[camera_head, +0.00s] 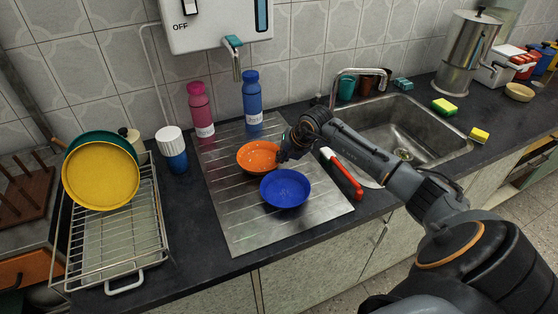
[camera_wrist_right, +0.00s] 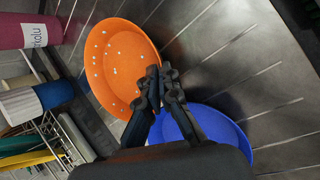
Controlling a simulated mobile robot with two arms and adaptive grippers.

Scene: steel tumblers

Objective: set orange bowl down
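The orange bowl (camera_head: 255,157) is over the steel drainboard (camera_head: 240,222), left of and behind the blue bowl (camera_head: 285,188). White spots dot its inside in the right wrist view (camera_wrist_right: 118,62). My right gripper (camera_head: 286,152) is at the orange bowl's right rim, its fingers close together on the rim in the wrist view (camera_wrist_right: 160,82). I cannot tell whether the bowl touches the drainboard. The blue bowl (camera_wrist_right: 212,128) is partly hidden behind my fingers in the wrist view. My left gripper is not in view.
A pink bottle (camera_head: 200,110) and a blue bottle (camera_head: 252,97) stand behind the bowls. A wire rack (camera_head: 120,235) with yellow and green dishes is at the left. A red-handled brush (camera_head: 345,178) lies near the sink (camera_head: 425,125). The drainboard's front is clear.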

